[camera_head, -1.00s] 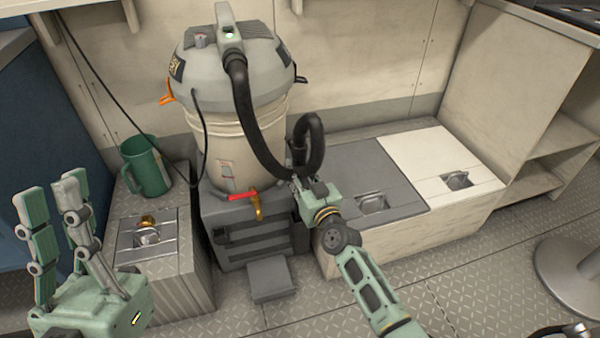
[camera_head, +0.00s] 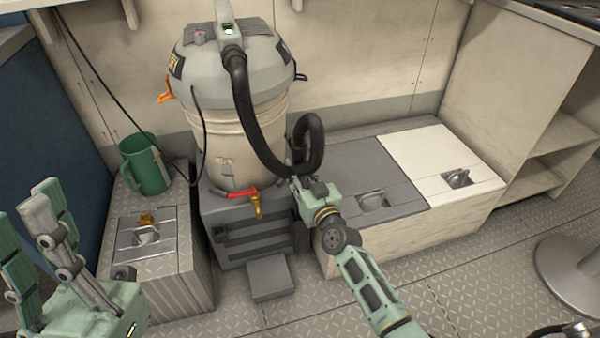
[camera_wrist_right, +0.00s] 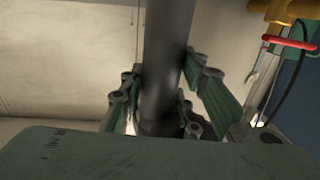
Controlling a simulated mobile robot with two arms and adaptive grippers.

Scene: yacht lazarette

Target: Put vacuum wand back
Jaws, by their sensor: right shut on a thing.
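The vacuum (camera_head: 240,110) stands upright, with a grey head on a cream drum. Its black hose (camera_head: 250,120) drops from the top and loops beside the drum. My right gripper (camera_head: 298,184) is at the hose's lower end, just right of the drum. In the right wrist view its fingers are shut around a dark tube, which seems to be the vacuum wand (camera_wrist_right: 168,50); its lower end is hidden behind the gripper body. The wand is hardly visible in the head view. My left gripper (camera_head: 22,225) is open and empty at the lower left.
A dark grey base (camera_head: 250,235) with a step carries the vacuum. A red-handled brass valve (camera_head: 256,203) sticks out in front. A green mug (camera_head: 147,165) stands on the left locker. A bench with grey (camera_head: 360,170) and white (camera_head: 440,155) lids is clear.

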